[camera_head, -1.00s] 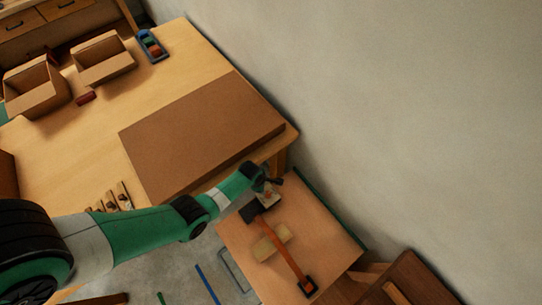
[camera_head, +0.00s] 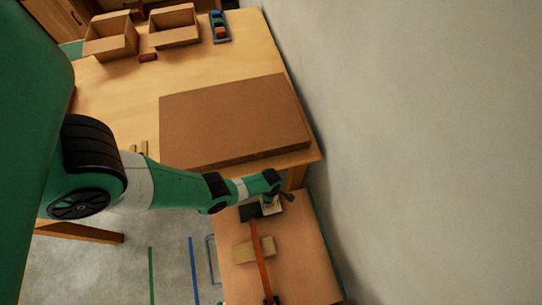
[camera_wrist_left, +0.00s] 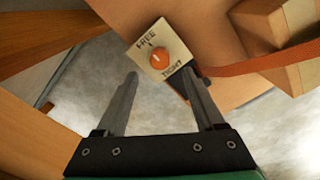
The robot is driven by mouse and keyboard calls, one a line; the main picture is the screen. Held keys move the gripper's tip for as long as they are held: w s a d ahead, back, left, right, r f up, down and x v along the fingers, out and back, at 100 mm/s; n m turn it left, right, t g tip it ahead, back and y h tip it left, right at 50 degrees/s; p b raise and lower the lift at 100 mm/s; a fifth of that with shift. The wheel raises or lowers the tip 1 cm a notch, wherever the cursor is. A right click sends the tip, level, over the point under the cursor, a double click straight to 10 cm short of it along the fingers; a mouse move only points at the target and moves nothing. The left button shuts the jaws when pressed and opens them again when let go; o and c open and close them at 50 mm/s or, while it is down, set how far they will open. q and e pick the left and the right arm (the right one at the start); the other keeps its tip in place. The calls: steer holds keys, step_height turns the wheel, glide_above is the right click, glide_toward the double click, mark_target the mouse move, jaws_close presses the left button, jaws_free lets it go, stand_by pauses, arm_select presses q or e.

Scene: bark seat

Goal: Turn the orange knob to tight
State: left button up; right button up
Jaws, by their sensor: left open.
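The orange knob (camera_wrist_left: 158,60) sits on a pale square plate (camera_wrist_left: 147,49) marked FREE on one side and TIGHT on the other in the left wrist view. A small pale mark on the knob looks turned toward FREE. My left gripper (camera_wrist_left: 158,78) is open, its fingers pointing at the plate. The knob appears ahead of the gap between the fingertips, with nothing held. In the head view my left gripper (camera_head: 284,194) is over the far end of a low wooden bench (camera_head: 300,255), largely covering the plate. My right gripper is not in view.
An orange strap (camera_head: 261,255) runs along the bench past a wooden block (camera_head: 268,245). A brown board (camera_head: 235,120) lies on the large table (camera_head: 115,85), with open boxes (camera_head: 110,38) behind. A wall (camera_head: 430,130) rises at right.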

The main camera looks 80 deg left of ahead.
arm_select(q)
step_height(320, 180, down, 7)
steer(key=b, duration=0.5)
steer(key=shift+r, duration=0.15)
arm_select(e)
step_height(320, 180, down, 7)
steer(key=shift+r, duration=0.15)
arm_select(q)
steer(key=shift+r, duration=0.1)
jaws_close()
